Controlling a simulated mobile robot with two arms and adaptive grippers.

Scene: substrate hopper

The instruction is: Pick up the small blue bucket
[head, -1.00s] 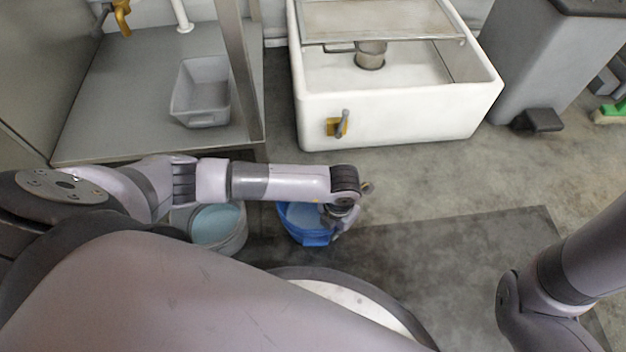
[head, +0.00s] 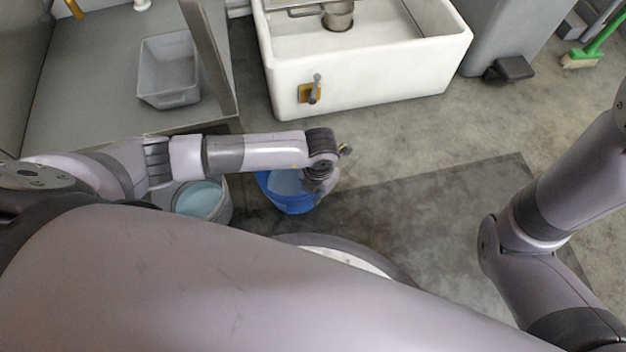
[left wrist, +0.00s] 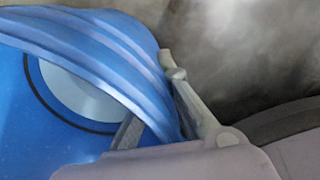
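The small blue bucket (head: 289,199) is on the floor area in front of the white sink, partly hidden by my left wrist. Its inside looks pale blue. My left gripper (head: 318,187) is at its right rim. In the left wrist view the ribbed blue wall of the bucket (left wrist: 95,50) fills the left side. One finger lies along the outside of the wall and a grey piece of the other shows inside, so the gripper (left wrist: 155,95) appears shut on the rim. I cannot tell whether the bucket is off the floor. My right gripper is out of view.
A grey bucket (head: 224,212) with pale blue contents stands left of the blue one, partly behind my arm. A grey basin (head: 167,97) sits on a shelf. The white sink (head: 365,88) with a yellow tap (head: 308,93) is behind. Floor to the right is open.

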